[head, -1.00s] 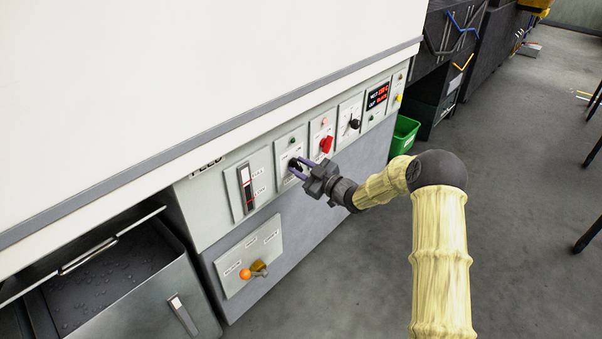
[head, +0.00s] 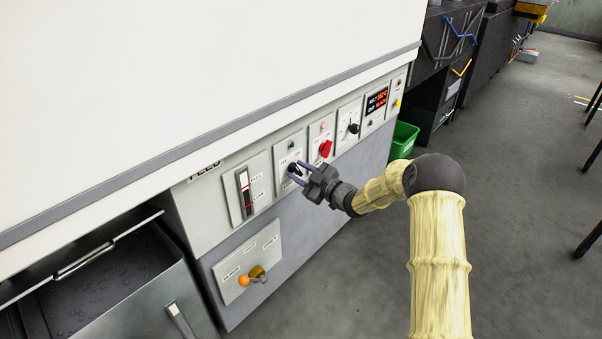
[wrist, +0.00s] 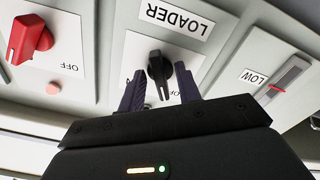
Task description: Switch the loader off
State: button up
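The loader panel (wrist: 138,55) is a white plate labelled LOADER, which reads upside down in the wrist view. It carries a black pointer knob (wrist: 183,80), also visible in the head view (head: 294,168). My gripper (wrist: 160,85) is at this panel, with one purple finger on each side of the knob. Gaps show between the fingers and the knob, so it is open. In the head view my gripper (head: 291,172) reaches the panel from the right. A small green lamp (head: 291,144) sits above the knob. Part of the panel's lettering is hidden by my fingers.
A red knob (head: 325,148) marked OFF in the wrist view is on the neighbouring panel. A slider gauge (head: 245,191) is on the other side. Below are an orange ball and brass lever (head: 257,273). A green bin (head: 403,139) stands beyond.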

jog(key=p+v, duration=0.2)
jog(key=v, duration=1.5)
jog(key=shift+p, duration=0.35)
jog(key=shift+s+d, duration=0.1)
jog(key=shift+d, duration=0.05)
jog(key=s+d+r+m+g+h, duration=0.25)
jog(key=s+d+m+h, duration=0.45)
jog(key=s+m+h, duration=0.5)
jog(key=s+r+m+g+h, duration=0.15)
jog(key=s+m+g, duration=0.35)
jog(key=s, duration=1)
notch_tip(320, 180, up, 31)
jog(key=p, duration=3.1)
jog(key=shift+g+h, duration=0.35)
jog(key=shift+g, duration=0.1)
